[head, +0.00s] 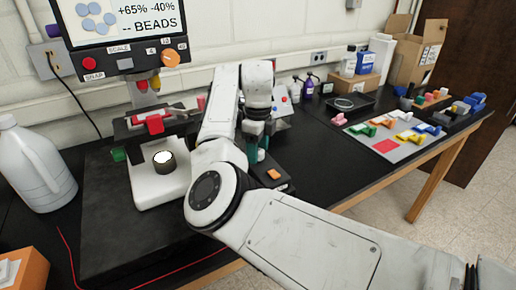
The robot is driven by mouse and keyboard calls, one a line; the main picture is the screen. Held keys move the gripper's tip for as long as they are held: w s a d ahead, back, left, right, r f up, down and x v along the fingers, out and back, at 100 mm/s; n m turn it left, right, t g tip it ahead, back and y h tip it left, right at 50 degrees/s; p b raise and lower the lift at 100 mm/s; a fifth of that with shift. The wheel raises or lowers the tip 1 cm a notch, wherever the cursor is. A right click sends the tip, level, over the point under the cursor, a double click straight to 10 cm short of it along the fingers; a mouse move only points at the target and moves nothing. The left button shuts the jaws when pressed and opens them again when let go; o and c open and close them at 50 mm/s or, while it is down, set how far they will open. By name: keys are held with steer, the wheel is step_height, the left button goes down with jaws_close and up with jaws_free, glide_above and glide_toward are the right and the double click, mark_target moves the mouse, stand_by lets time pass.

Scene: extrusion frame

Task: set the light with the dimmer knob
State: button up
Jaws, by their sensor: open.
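A microscope with a white base (145,188) stands on the black bench at the left. A dark round piece with a bright white top (164,159) sits on the base; it looks like the lit lamp. I cannot make out the dimmer knob for certain; my arm covers the right side of the base. My gripper (258,156) points down just right of the microscope, partly hidden behind my arm. It is open, and I see nothing held in it.
A screen (118,22) reading "+65% -40% -- BEADS" hangs above the microscope. A white jug (37,170) stands at the left. A small box with an orange top (274,174) is close to my gripper. Coloured blocks lie on a grey mat (412,147) at the right.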

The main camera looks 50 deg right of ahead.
step_height(320, 180, up, 11)
steer(key=b, duration=0.1)
stand_by(0.6)
